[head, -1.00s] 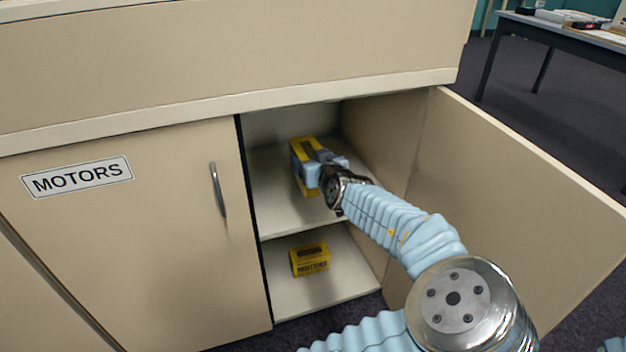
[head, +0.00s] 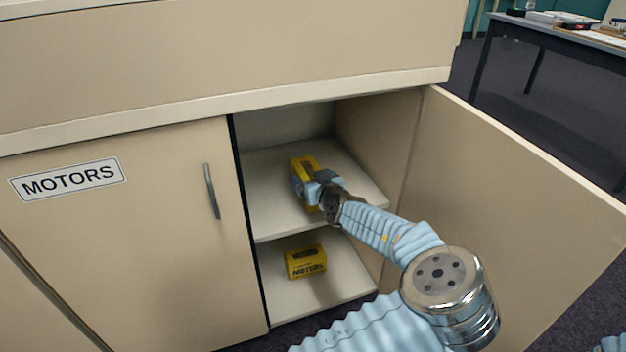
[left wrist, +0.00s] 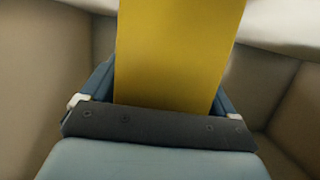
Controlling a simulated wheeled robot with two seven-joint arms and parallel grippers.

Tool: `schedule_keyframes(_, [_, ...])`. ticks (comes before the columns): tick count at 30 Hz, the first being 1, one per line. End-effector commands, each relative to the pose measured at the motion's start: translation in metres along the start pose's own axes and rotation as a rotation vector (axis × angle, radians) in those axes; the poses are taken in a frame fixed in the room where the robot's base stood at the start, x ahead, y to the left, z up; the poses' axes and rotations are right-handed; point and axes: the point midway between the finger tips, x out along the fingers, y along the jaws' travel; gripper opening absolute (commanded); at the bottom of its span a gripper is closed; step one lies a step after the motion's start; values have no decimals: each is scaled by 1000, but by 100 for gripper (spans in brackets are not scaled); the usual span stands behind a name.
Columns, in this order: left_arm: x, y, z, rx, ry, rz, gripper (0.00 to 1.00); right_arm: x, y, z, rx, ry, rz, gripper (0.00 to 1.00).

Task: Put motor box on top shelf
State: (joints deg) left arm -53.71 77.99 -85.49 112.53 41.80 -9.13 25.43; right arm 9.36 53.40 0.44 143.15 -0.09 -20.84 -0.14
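A yellow box (head: 303,172) is inside the open cabinet, over the upper shelf (head: 270,212). My left gripper (head: 312,187) is shut on it, reaching in from the front right. In the left wrist view, the yellow box (left wrist: 175,55) fills the space between the two blue fingers (left wrist: 165,95). The fingers and wrist cover part of the box, and I cannot tell whether its underside touches the shelf. My right gripper is not in view.
Another yellow box (head: 306,262), with dark lettering, sits on the lower shelf (head: 325,290). The cabinet's right door (head: 510,210) stands open beside my arm. The left door (head: 120,245), labelled MOTORS, is closed. A table (head: 570,38) stands at the back right.

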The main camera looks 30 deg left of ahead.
Motion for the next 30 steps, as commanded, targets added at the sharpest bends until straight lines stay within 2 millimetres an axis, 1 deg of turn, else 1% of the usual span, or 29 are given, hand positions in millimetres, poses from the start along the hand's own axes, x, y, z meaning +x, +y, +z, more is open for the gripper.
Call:
schedule_keyframes(1, [0,0,0,0,0,0,97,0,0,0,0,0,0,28])
schedule_keyframes(2, [0,0,0,0,0,0,100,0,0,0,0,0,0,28])
schedule_keyframes(8, [0,0,0,0,0,0,100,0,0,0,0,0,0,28])
schedule_keyframes(11, [-6,1,0,1,0,1,100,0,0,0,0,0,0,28])
schedule_keyframes(14, [-20,2,0,1,0,3,100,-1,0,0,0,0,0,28])
schedule_keyframes(21, [-75,2,-1,3,2,4,100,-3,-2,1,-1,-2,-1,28])
schedule_keyframes(24, [-95,1,-1,3,3,3,100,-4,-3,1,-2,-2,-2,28])
schedule_keyframes(27, [-110,1,-1,4,2,2,100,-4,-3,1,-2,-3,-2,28])
schedule_keyframes(30, [-118,0,0,1,0,1,100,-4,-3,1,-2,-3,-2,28])
